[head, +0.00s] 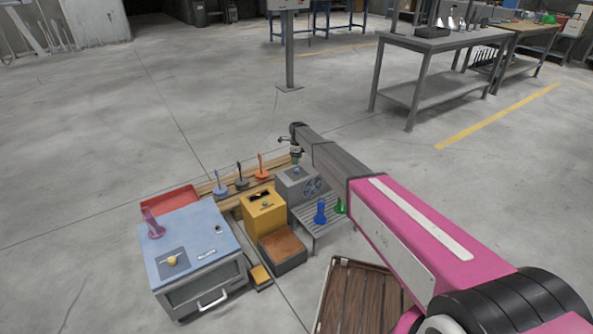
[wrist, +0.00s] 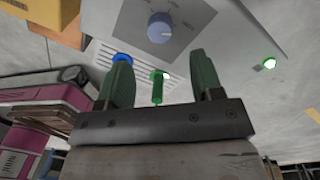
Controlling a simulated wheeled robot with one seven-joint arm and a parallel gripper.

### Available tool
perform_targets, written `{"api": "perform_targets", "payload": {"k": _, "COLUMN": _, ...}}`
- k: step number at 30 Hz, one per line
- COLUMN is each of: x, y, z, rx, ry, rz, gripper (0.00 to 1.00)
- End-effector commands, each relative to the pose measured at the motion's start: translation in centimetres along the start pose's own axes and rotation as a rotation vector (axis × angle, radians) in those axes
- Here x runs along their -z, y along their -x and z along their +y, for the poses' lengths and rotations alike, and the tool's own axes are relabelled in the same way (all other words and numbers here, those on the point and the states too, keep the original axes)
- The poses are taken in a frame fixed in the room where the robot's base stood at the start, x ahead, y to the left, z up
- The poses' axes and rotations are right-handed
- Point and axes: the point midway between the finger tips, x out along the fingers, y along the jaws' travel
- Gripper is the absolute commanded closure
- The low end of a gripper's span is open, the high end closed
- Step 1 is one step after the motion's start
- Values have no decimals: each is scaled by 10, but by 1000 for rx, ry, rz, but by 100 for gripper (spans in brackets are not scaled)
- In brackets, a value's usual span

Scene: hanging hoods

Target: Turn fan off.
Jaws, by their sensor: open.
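The fan unit (head: 295,192) is a grey box with a dark round fan on its front, among the devices on the floor in the head view. In the wrist view its grey face (wrist: 228,30) carries a round blue-grey knob (wrist: 161,27) on a darker plate; I cannot read the plate's marks. My gripper (wrist: 160,58) is open, its two green fingers apart with nothing held. The knob lies beyond the fingertips and clear of them.
A blue peg-like piece (head: 320,212) and a green one (head: 340,206) stand on a slatted rack in front. A yellow box (head: 264,212) is close on the left, with a blue-topped box (head: 195,243) beyond it. A green light (wrist: 269,64) glows right of the knob.

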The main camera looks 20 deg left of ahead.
Motion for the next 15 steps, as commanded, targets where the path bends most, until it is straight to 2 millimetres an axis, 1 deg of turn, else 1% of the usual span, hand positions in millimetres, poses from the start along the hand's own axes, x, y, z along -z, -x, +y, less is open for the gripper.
{"api": "perform_targets", "payload": {"k": 1, "x": 0, "y": -10, "z": 0, "rx": -1, "ry": 0, "rz": 1, "gripper": 40}}
{"api": "perform_targets", "payload": {"k": 9, "x": 0, "y": -57, "z": -1, "rx": 0, "ry": 1, "rz": 0, "gripper": 40}}
{"api": "perform_targets", "payload": {"k": 12, "x": 0, "y": -68, "z": -1, "rx": 0, "ry": 1, "rz": 0, "gripper": 40}}
{"api": "perform_targets", "payload": {"k": 15, "x": 0, "y": -73, "z": 0, "rx": 0, "ry": 1, "rz": 0, "gripper": 40}}
